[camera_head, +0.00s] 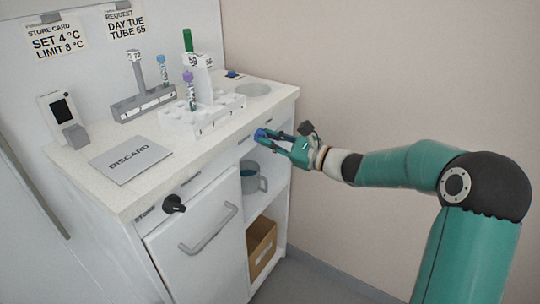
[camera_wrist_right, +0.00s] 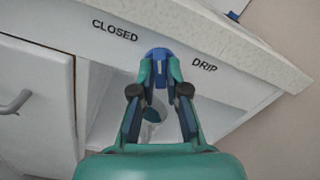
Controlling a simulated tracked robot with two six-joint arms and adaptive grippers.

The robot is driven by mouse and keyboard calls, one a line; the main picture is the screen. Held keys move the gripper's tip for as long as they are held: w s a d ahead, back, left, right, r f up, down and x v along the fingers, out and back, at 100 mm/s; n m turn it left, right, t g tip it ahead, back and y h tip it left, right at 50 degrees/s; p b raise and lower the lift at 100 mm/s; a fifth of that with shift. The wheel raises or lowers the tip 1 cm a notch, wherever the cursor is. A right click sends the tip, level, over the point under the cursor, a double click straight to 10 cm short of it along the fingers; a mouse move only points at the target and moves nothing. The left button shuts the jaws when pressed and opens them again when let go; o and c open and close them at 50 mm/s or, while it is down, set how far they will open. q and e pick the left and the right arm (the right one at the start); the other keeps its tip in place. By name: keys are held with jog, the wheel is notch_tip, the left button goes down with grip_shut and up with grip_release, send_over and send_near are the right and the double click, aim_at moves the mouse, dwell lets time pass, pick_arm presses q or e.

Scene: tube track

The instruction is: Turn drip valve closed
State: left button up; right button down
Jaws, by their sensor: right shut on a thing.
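The blue drip valve knob (camera_wrist_right: 158,54) sits on the cabinet's front edge, between the words CLOSED and DRIP in the right wrist view. It also shows in the head view (camera_head: 260,135), mostly covered by the fingers. My right gripper (camera_wrist_right: 160,66) has its two fingertips closed around the sides of the knob; it shows in the head view as well (camera_head: 278,142). The knob's pointing direction is hard to make out. My left gripper is in neither view.
A grey mug (camera_head: 253,178) stands on the open shelf below the knob, with a cardboard box (camera_head: 262,247) lower down. A black knob (camera_head: 174,204) and a door handle (camera_head: 207,234) are at left. A white tube rack (camera_head: 202,122) stands on the countertop (camera_head: 98,193).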

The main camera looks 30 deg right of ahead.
jog(key=shift+f+n+b, duration=0.15)
jog(key=shift+n+b, duration=1.35)
jog(key=shift+b, duration=0.55)
jog(key=shift+a, duration=0.1)
jog(key=c, duration=1.2)
grip_release()
jog(key=shift+s, duration=0.15)
jog(key=v, duration=1.2)
